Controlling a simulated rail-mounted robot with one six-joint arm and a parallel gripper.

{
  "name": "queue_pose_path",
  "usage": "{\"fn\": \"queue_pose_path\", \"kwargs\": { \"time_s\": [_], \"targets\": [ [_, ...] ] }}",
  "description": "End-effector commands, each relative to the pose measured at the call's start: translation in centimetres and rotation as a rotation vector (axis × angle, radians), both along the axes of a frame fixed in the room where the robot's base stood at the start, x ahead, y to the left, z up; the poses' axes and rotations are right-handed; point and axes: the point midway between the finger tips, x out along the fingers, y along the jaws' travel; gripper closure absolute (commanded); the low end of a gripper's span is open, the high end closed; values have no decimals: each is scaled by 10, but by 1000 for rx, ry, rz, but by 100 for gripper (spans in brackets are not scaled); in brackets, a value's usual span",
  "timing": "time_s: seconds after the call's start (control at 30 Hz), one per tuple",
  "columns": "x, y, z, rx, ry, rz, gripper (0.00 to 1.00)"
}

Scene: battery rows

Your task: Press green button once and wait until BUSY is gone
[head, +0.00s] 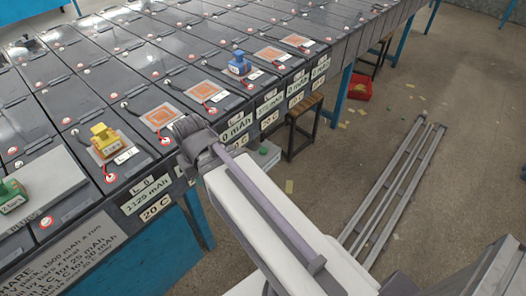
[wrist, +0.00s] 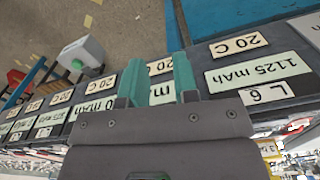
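A small pale grey box (wrist: 88,50) with a green button (wrist: 77,64) on its face shows at the upper left of the wrist view. In the head view a pale box (head: 268,158) with a green spot sits low beside the battery table, just right of my arm. My gripper (wrist: 158,80) shows two teal fingers with a gap between them, empty. It is apart from the button, over the table's label edge. In the head view its dark wrist end (head: 195,138) hides the fingers. I cannot make out any BUSY text.
Rows of dark batteries cover the table (head: 160,235), with yellow (head: 104,138), blue (head: 239,64) and green (head: 12,195) blocks on top. A brown stool (head: 304,115), a red bin (head: 360,88) and floor rails (head: 395,185) stand right of the table. Open floor lies between.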

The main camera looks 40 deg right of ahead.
Motion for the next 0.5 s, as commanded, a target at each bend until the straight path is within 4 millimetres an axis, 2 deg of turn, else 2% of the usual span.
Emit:
{"fn": "queue_pose_path", "kwargs": {
  "time_s": [0.03, 0.27, 0.5],
  "targets": [
    [0, 0, 0, 0, 0, 0, 77],
    [0, 0, 0, 0, 0, 0, 99],
    [0, 0, 0, 0, 0, 0, 100]
  ]
}}
